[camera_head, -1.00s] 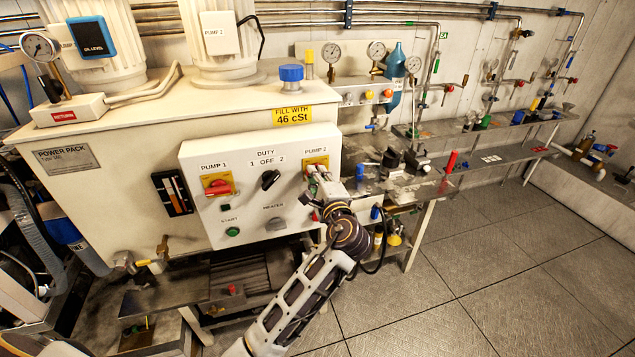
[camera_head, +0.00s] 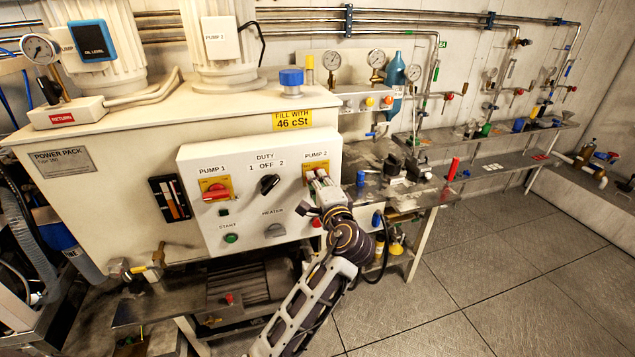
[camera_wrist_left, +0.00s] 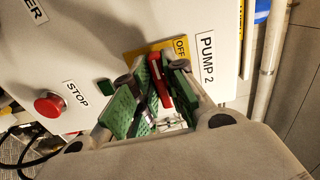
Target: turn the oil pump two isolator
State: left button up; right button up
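The pump two isolator is a red handle (camera_wrist_left: 160,85) on a yellow plate marked OFF (camera_wrist_left: 181,47), beside the PUMP 2 label (camera_wrist_left: 207,58). Its long side runs roughly along the lettering of that label. In the head view its yellow plate (camera_head: 309,169) shows at the upper right of the white control panel (camera_head: 215,222), with the handle mostly hidden by my gripper. My left gripper (camera_head: 318,179) is right at the isolator. In the left wrist view its green-padded fingers (camera_wrist_left: 157,92) stand on both sides of the handle, seemingly with small gaps. My right gripper is out of view.
The panel also holds the pump 1 isolator (camera_head: 216,191), the duty switch (camera_head: 269,183), the heater knob (camera_head: 275,230) and the start button (camera_head: 231,238). A red stop button (camera_wrist_left: 48,104) is close to my left gripper. A bench (camera_head: 425,195) stands at right; floor beyond is clear.

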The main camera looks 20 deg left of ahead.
pick_arm(q)
jog(key=o, duration=0.4)
jog(key=shift+c, duration=0.2)
jog(key=v, duration=1.2)
dwell(0.4)
